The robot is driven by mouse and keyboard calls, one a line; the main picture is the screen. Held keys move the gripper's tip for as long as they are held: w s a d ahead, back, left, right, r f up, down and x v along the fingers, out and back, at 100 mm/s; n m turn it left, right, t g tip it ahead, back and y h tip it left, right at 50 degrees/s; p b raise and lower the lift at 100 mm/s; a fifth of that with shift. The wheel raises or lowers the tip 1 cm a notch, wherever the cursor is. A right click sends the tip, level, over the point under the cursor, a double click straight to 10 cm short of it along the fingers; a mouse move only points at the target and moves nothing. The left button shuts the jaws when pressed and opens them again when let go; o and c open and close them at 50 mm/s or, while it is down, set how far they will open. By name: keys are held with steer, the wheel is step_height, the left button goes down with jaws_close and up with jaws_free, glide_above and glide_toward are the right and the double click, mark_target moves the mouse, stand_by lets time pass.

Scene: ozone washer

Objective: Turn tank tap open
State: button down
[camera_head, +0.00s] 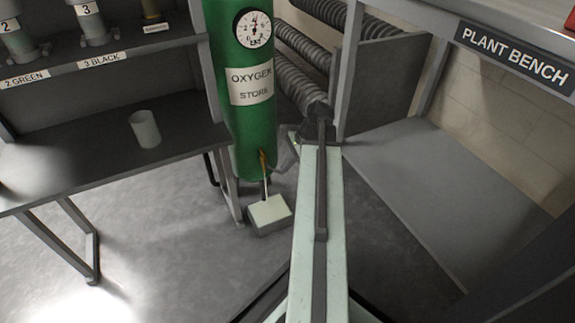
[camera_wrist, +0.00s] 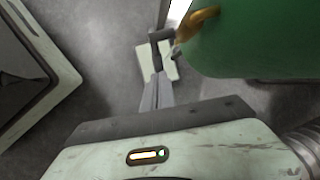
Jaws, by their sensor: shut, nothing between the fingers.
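The green oxygen tank (camera_head: 238,125) stands upright, with a round gauge and an "OXYGEN STORE" label. Its brass tap (camera_head: 262,161) is low on the tank's front. The tap also shows in the wrist view (camera_wrist: 197,22), against the green tank side (camera_wrist: 255,40). My gripper (camera_wrist: 160,42) is shut and empty in the wrist view, with its tips just left of the tap and apparently apart from it. In the head view the gripper is small and unclear, close to the tank's lower right side. I cannot tell the tap's exact handle position.
A pale box (camera_head: 268,213) stands on the floor below the tap, with a thin light rod above it. A shelf bench (camera_head: 75,165) with a grey cup (camera_head: 145,129) is left of the tank. The plant bench (camera_head: 450,190) is at right. Ribbed hoses (camera_head: 298,80) run behind.

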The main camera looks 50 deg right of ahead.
steer(key=shift+s+a+b+x, duration=0.1)
steer(key=shift+a+b+x, duration=0.05)
steer(key=shift+b+x, duration=0.65)
steer(key=shift+s+a+b+x, duration=0.1)
steer(key=shift+a+b+x, duration=0.05)
steer(key=shift+b+x, duration=0.65)
steer(key=shift+s+a+b+x, duration=0.15)
steer(key=shift+b+x, duration=0.4)
steer(key=shift+x, duration=0.4)
